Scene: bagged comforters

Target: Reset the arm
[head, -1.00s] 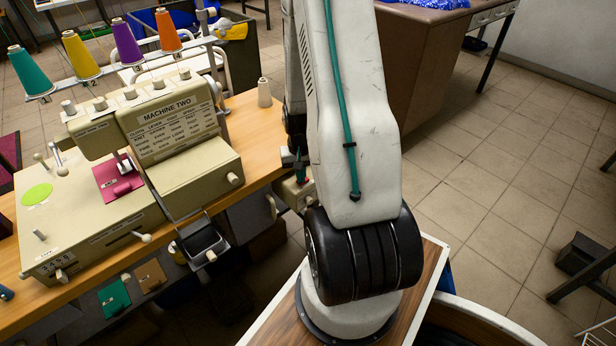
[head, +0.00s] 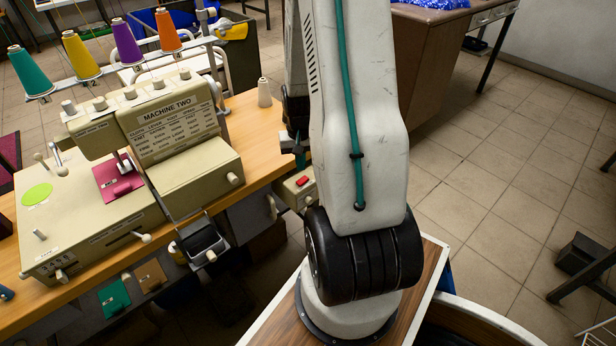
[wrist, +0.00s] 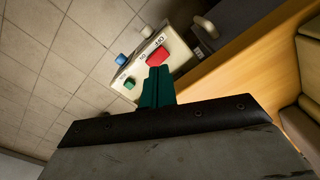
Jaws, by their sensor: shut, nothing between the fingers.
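My gripper (wrist: 157,87) shows in the wrist view as two green fingers pressed together, with nothing between them. In the head view its green tip (head: 296,148) is partly hidden behind my white arm, above the right end of the sewing table. A pale control box with a red button (wrist: 157,57) lies beyond the fingertips in the wrist view. The same red button (head: 302,181) shows in the head view just below the gripper. I cannot tell the exact gap between fingertips and box, but they look apart.
The wooden table (head: 255,130) carries a beige machine labelled MACHINE TWO (head: 170,110) with several thread cones. A white cone (head: 264,92) stands near the table's right end. A brown desk (head: 425,60) is at the back. Tiled floor (head: 490,160) is open on the right.

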